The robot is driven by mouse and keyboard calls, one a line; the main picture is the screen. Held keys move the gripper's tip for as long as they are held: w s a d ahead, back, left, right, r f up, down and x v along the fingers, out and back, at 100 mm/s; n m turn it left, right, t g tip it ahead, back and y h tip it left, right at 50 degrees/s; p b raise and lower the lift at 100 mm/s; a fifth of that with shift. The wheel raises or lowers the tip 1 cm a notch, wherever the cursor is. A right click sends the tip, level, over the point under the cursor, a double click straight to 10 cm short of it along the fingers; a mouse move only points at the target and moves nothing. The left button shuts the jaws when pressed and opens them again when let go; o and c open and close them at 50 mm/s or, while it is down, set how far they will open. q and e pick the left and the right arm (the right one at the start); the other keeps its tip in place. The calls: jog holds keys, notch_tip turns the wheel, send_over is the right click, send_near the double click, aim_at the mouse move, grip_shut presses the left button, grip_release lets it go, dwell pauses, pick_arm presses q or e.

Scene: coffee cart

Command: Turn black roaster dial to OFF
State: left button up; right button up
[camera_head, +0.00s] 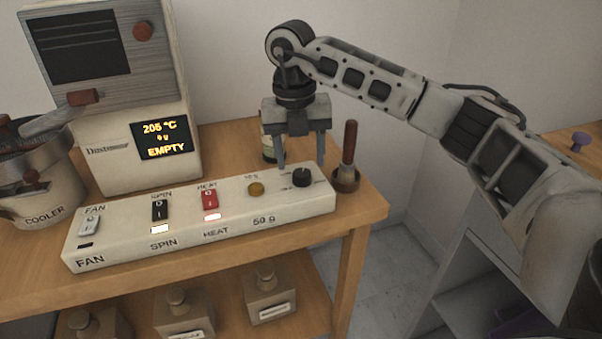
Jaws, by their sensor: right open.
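The black dial (302,177) sits at the right end of the cream control panel (150,246) on the wooden table. Small markings surround the dial, but its setting is too small to read. My right gripper (302,165) points down over the dial, open, with one finger to its left and the other to its right. I cannot tell whether the fingers touch it. The roaster (150,90) stands behind the panel, its display (161,140) reading 205 °C and EMPTY. My left gripper is not in view.
The panel also carries a white FAN switch (89,226), a black SPIN switch (159,209), a red HEAT switch (209,199) and a yellow button (256,188). A wooden-handled tool (349,145) stands upright close right of the dial. The cooler (42,190) is at left.

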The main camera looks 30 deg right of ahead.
aim_at(302, 173)
notch_tip(302, 173, down, 2)
jog(key=shift+f, duration=0.25)
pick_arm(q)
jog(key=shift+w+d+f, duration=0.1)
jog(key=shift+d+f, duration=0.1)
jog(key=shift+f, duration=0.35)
pick_arm(e)
jog(key=shift+d+f, duration=0.1)
jog(key=shift+f, duration=0.3)
jog(key=c, duration=1)
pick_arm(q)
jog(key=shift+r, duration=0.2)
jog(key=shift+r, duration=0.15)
pick_arm(e)
jog(key=shift+o, duration=0.2)
jog(key=shift+s, duration=0.1)
